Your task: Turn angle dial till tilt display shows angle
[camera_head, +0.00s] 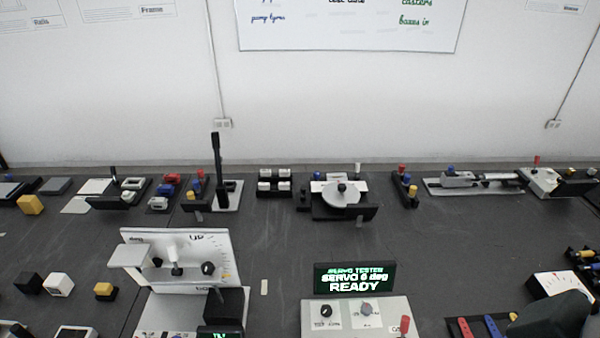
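A tilt station stands at the lower left, with a white upright panel (222,262) marked "UP" and a printed scale. A black knob (208,268) sits on this panel beside a white bracket. In front is a small dark display (219,333) with green text that seems to start "TILT"; the bottom edge cuts it off, so no angle is readable. Which knob is the angle dial is unclear. Neither gripper's fingers show. A dark rounded shape at the lower right looks like part of my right arm.
A servo tester display (355,279) reads "SERVO 0 deg READY". Small cubes lie at the left. Several fixtures line the back. The middle of the table is mostly clear.

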